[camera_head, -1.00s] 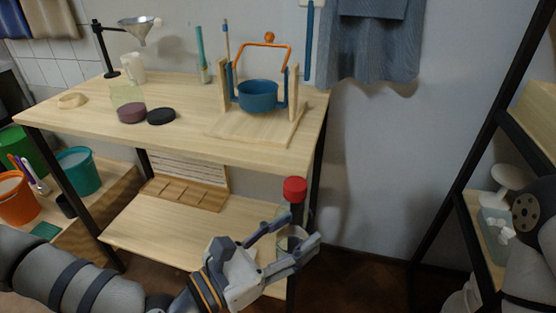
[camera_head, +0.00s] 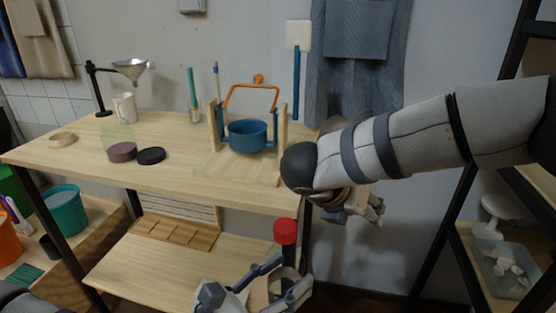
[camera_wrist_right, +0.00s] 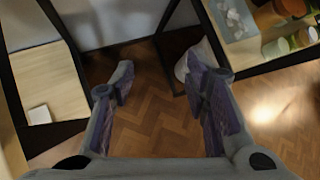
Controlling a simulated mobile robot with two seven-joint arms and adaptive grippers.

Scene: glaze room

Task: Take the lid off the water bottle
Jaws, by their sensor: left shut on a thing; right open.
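The water bottle (camera_head: 282,257) stands upright in front of the table's right end, with a dark upper part under its red lid (camera_head: 285,232). The lid sits on top of the bottle. My left gripper (camera_head: 283,283) is shut around the bottle's body, below the lid, at the bottom of the head view. The bottle's lower part is hidden by the fingers. My right gripper (camera_head: 367,209) is open and empty, to the right of the lid and a little higher in the picture. In the right wrist view its fingers (camera_wrist_right: 160,88) are apart over bare floor; no bottle shows there.
The wooden table (camera_head: 90,168) carries a blue pot (camera_head: 248,136) in a wooden stand, a black disc (camera_head: 151,156), a mauve disc (camera_head: 122,152) and a funnel (camera_head: 131,69) on a stand. A shelf rack (camera_head: 461,262) stands at right. Floor between is clear.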

